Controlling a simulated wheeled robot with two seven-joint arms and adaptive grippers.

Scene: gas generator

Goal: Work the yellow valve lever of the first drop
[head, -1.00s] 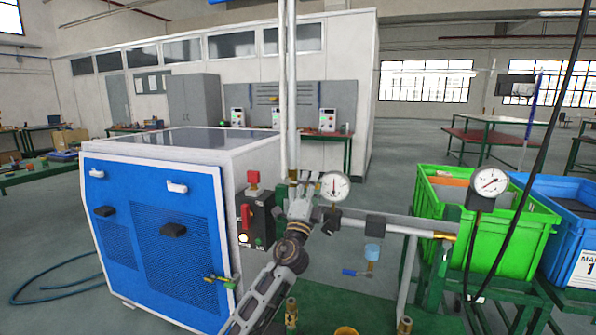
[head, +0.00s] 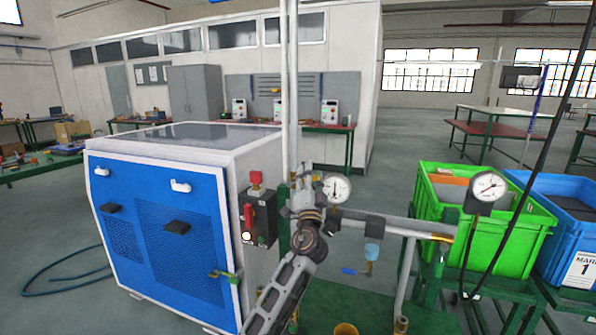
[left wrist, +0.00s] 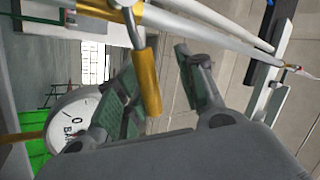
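In the left wrist view a yellow lever-like bar (left wrist: 147,82) hangs from a metal rod, and I take it for the valve lever. My left gripper (left wrist: 160,66) is open, with its two green-padded fingers on either side of the bar. I see no clear grip on it. In the head view my left gripper (head: 305,193) is up at the pipework, just left of a round white gauge (head: 337,188). The yellow lever is not clear there, hidden by the gripper and arm. My right gripper is not in view.
A blue-fronted generator cabinet (head: 165,235) stands left, with a yellow-green valve (head: 222,274) before it. A blue lever valve (head: 355,271) hangs right of my arm. A horizontal pipe (head: 395,226) runs right toward a second gauge (head: 488,187) and a green crate (head: 525,235).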

